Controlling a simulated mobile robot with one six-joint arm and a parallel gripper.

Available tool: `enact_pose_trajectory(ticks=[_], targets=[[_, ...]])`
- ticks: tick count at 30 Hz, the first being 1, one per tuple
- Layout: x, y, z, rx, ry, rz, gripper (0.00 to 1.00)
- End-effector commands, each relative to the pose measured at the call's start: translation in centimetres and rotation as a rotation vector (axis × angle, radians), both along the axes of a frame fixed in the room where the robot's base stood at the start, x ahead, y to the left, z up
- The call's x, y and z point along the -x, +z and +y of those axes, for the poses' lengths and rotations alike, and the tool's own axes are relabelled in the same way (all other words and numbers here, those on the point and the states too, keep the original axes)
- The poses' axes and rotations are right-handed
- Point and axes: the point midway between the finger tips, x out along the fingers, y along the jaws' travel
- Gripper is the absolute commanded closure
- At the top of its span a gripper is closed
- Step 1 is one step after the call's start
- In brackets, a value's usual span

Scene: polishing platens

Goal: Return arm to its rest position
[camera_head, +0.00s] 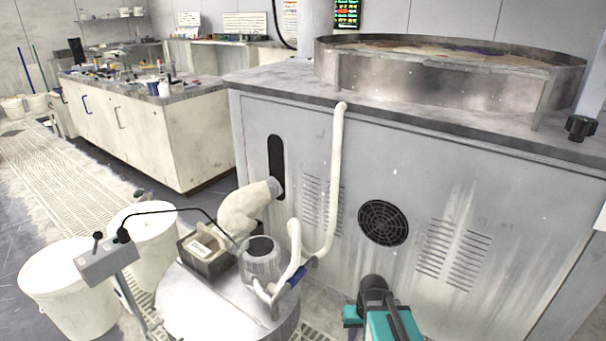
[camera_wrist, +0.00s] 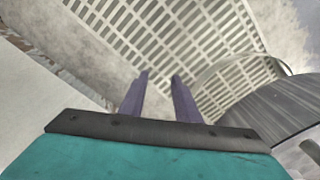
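My gripper (camera_wrist: 159,78) shows in the wrist view as two purple fingers beyond a dark bar and a teal body. The fingers stand apart with nothing between them, and they point over the floor grating (camera_wrist: 165,28). In the head view, teal and black parts of my arm show low at the bottom, right of centre, in front of the grey machine cabinet (camera_head: 262,130). The fingers cannot be made out there.
A round metal drum (camera_head: 190,300) carrying a pump and pale hoses stands left of my arm. White buckets (camera_head: 68,300) stand further left. The cabinet bears a large round platen basin (camera_head: 440,82). A cluttered bench (camera_head: 190,135) stands behind, with grated floor (camera_head: 60,180) to its left.

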Motion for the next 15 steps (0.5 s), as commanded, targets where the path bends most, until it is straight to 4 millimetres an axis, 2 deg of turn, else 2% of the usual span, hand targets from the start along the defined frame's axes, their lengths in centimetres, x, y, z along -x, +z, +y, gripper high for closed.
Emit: enact_pose_trajectory(ticks=[4, 6, 15], targets=[[1.6, -1.7, 0.4, 0.048, -0.04, 0.032, 0.71], [2.0, -1.0, 0.3, 0.044, -0.04, 0.042, 0.71], [4.5, -0.5, 0.3, 0.043, -0.037, 0.099, 0.71]])
